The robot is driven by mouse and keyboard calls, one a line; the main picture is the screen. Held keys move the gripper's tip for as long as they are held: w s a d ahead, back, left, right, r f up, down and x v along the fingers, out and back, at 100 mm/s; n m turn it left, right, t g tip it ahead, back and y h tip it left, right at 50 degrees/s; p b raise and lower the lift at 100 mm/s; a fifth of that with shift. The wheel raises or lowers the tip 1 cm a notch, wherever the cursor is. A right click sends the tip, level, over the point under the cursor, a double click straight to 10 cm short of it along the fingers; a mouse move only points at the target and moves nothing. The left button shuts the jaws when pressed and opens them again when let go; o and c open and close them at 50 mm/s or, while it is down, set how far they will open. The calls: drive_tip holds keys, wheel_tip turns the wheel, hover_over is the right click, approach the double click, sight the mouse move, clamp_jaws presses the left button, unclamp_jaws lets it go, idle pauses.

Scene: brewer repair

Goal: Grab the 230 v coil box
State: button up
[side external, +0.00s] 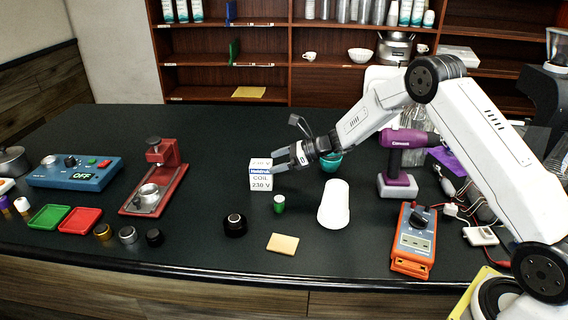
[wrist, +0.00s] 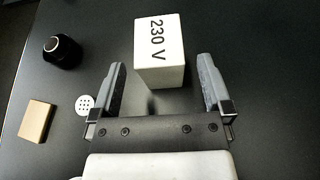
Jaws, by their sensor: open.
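The 230 V coil box (side external: 262,178) is a white box with dark "COIL 230 V" lettering, standing upright on the dark counter. In the wrist view the box (wrist: 160,50) shows its top marked "230 V", ahead of and between the lines of the two fingers. My gripper (side external: 279,160) is at the box's upper right in the side view. In the wrist view my gripper (wrist: 163,82) is open, with one finger on each side and the box's near end reaching the space between the tips.
A small green-and-white cylinder (side external: 279,203) stands close to the box. A black round part (side external: 235,225) and a tan block (side external: 283,244) lie nearer the front edge.

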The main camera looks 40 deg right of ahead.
sight(266, 163)
drive_tip(key=shift+x, duration=2.6)
clamp_jaws()
drive_tip(key=shift+r, duration=0.2)
